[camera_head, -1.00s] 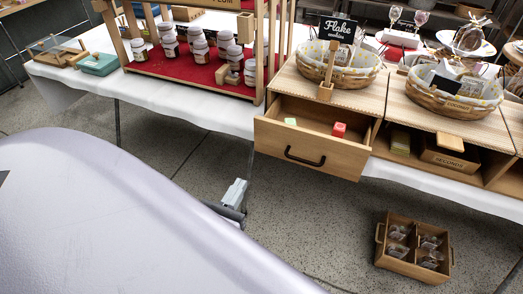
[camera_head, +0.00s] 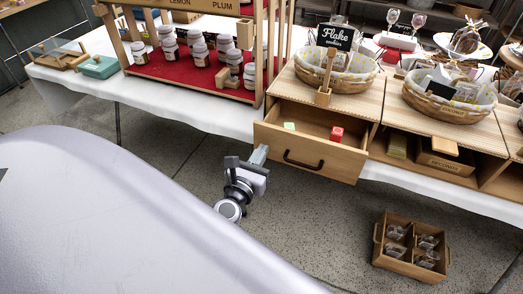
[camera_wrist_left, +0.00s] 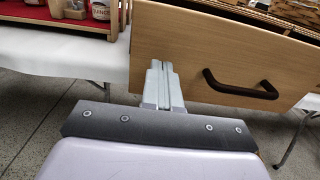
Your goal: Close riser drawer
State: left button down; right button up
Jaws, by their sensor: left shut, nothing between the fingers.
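The riser drawer (camera_head: 330,163) is pulled out of the wooden riser (camera_head: 345,103), with its inside showing. My left gripper (camera_head: 260,153) is shut and empty, close to the left part of the drawer front. In the left wrist view its fingers (camera_wrist_left: 160,68) overlap the front, left of the handle; I cannot tell whether they touch it. My right gripper is not in view.
A rack with several jars (camera_head: 199,52) is to the left. A wooden crate (camera_head: 408,262) stands on the floor at the right.

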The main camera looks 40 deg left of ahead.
pick_arm(q)
jog(key=shift+w+a, duration=0.1)
jog(key=shift+w, duration=0.25)
jog(key=b, duration=0.2)
send_near(278, 124)
jog(key=w+r, duration=0.4)
jog(key=shift+w+d+r, duration=0.2)
jog(key=shift+w+r, duration=0.1)
jog(key=shift+w, duration=0.05)
jog(key=shift+w+a, duration=0.1)
jog(key=shift+w, duration=0.15)
jog(key=shift+r, duration=0.35)
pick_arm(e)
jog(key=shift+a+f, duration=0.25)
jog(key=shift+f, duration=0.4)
pick_arm(q)
jog(key=shift+a, duration=0.1)
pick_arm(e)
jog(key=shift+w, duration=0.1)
